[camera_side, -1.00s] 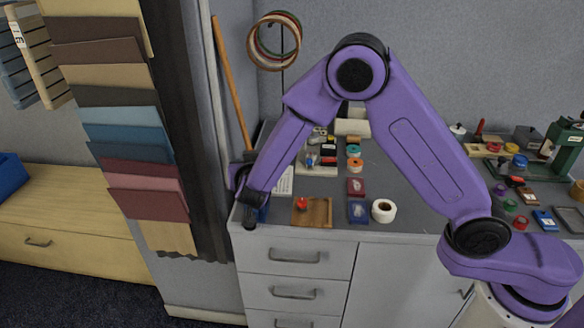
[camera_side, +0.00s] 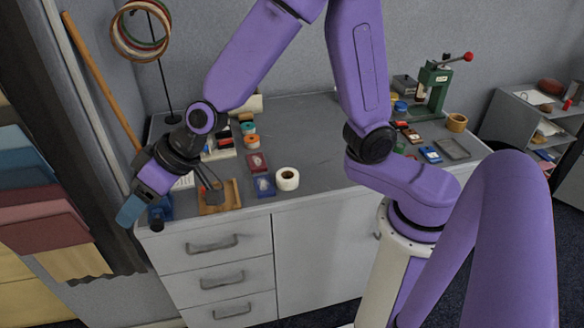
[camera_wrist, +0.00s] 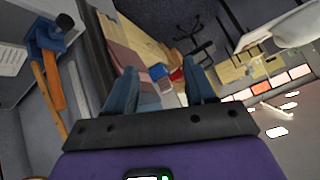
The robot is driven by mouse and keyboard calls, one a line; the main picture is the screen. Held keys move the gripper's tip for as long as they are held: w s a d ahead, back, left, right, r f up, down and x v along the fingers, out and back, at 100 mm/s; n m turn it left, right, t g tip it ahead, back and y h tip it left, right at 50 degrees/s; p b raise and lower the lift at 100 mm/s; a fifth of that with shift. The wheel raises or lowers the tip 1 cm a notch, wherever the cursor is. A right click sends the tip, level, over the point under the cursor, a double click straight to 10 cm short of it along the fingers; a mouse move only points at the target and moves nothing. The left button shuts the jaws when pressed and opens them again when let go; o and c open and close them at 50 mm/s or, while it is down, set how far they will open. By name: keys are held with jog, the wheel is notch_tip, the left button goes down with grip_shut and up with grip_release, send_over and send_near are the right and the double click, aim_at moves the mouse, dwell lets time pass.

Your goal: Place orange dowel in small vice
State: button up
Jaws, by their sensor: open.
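The small blue vice (camera_side: 162,208) stands at the bench's front left corner. It also shows at the upper left of the wrist view (camera_wrist: 45,42). An orange dowel (camera_wrist: 53,82) extends from the vice there; I cannot tell whether it is clamped. I cannot make out the dowel in the side view. My gripper (camera_side: 130,211) is tilted down to the left, just left of the vice and over the bench's left edge in the side view. Its blue fingers (camera_wrist: 160,68) are apart with nothing held between them; the vice and dowel lie outside them.
A wooden board (camera_side: 229,194), a white tape roll (camera_side: 287,179) and small boxes lie right of the vice. A wooden pole (camera_side: 92,97) leans at the left wall. Hanging colour samples (camera_side: 40,210) are close to my gripper. The bench's middle is fairly clear.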

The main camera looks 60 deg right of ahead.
jog(key=s+d+n+g+h, duration=0.5)
jog(key=s+d+n, duration=0.3)
jog(key=s+d, duration=1.6)
jog(key=shift+s+g+h, duration=0.4)
jog(key=shift+s+g, duration=0.15)
jog(key=shift+g, duration=0.05)
jog(key=shift+a, duration=0.1)
jog(key=shift+c, duration=0.3)
